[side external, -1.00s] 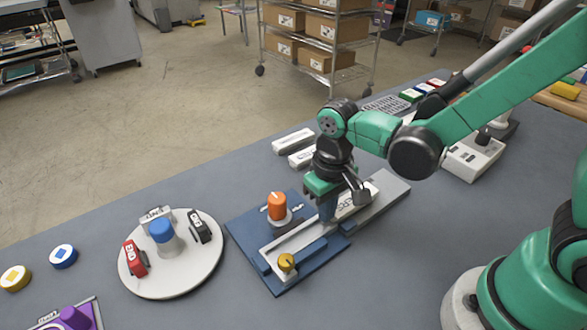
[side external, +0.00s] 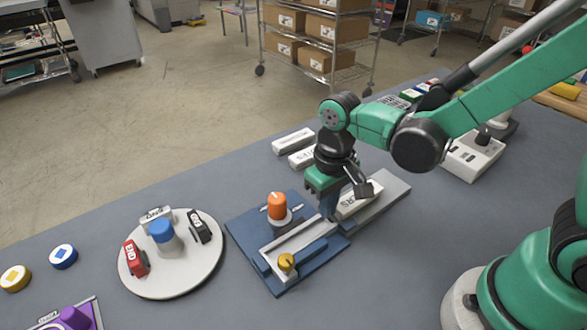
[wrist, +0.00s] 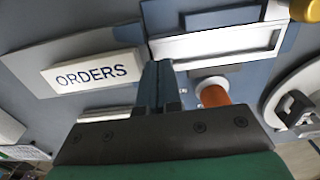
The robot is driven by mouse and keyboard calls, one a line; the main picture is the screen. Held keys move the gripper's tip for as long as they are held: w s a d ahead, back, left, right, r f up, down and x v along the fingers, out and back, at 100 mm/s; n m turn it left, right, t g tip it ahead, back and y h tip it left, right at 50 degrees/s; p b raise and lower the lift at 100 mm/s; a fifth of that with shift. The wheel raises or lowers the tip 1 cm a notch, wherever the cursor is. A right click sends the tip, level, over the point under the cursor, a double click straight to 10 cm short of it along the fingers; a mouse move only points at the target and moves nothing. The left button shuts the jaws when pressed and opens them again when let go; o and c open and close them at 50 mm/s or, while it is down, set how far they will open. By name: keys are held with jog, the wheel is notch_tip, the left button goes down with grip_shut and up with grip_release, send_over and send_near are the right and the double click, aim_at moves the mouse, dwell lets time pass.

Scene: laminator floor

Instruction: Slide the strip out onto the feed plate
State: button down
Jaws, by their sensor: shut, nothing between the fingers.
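The white strip (side external: 359,200) lies lengthwise on the grey feed plate (side external: 394,186), outside the blue holder's (side external: 245,236) long white-rimmed slot. In the wrist view the strip (wrist: 60,79) reads "ORDERS". My gripper (side external: 328,214) is shut and empty, pointing down at the slot's right end. In the wrist view its fingertips (wrist: 156,68) are right beside the strip's slot-side end; I cannot tell whether they touch. The slot (wrist: 215,45) looks empty in the wrist view. My gripper hides part of the strip's near end in the side view.
An orange knob (side external: 277,206) stands behind the slot and a yellow knob (side external: 286,262) at its left end. A round white turntable (side external: 168,284) with blocks is at left. Two white strips (side external: 293,141) lie behind my gripper. A white device (side external: 472,158) stands at right.

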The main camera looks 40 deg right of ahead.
notch_tip(320, 180, up, 11)
dwell(1.0)
jog(key=t, duration=0.7)
send_over(362, 202)
jog(key=shift+f, duration=0.55)
